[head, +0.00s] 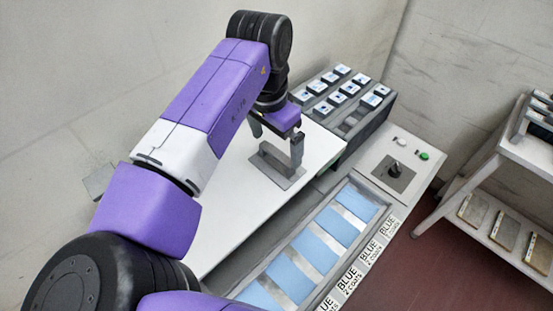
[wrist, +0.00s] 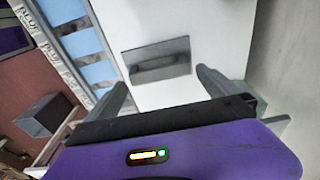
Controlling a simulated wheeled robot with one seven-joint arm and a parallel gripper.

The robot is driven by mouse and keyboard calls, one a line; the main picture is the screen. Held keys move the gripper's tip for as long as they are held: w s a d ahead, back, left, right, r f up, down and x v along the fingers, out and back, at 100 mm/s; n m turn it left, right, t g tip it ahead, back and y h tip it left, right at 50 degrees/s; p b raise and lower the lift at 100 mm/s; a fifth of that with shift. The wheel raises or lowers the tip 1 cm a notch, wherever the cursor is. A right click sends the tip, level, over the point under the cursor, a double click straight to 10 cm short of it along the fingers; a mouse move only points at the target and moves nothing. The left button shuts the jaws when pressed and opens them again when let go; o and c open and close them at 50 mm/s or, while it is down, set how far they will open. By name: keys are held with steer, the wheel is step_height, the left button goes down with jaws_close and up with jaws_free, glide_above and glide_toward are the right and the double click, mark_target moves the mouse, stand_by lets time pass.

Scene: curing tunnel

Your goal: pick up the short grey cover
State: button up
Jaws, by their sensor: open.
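A short grey cover (head: 272,167), a flat plate with a raised bar along its middle, lies on the white tabletop. In the wrist view the cover (wrist: 158,60) is seen from above, just beyond the fingertips. My gripper (head: 277,142) is open and empty, pointing down above the cover. In the wrist view my gripper (wrist: 160,78) has its fingers spread apart, one towards each end of the cover. In the head view the near finger hides part of the cover, and I cannot tell whether it touches.
A recessed tray with blue and silver strips (head: 318,248) runs along the table's right side, with "BLUE 2 COATS" labels. A rack of small white blocks (head: 341,88) stands behind. A control panel (head: 393,172) has a joystick. A shelf cart (head: 505,170) stands right.

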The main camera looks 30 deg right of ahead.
mark_target(277, 153)
steer(key=shift+d+f+p, duration=0.15)
steer(key=shift+f+p, duration=0.4)
steer(key=shift+f, duration=1.75)
steer(key=c, duration=1.1)
steer(key=shift+r, duration=0.15)
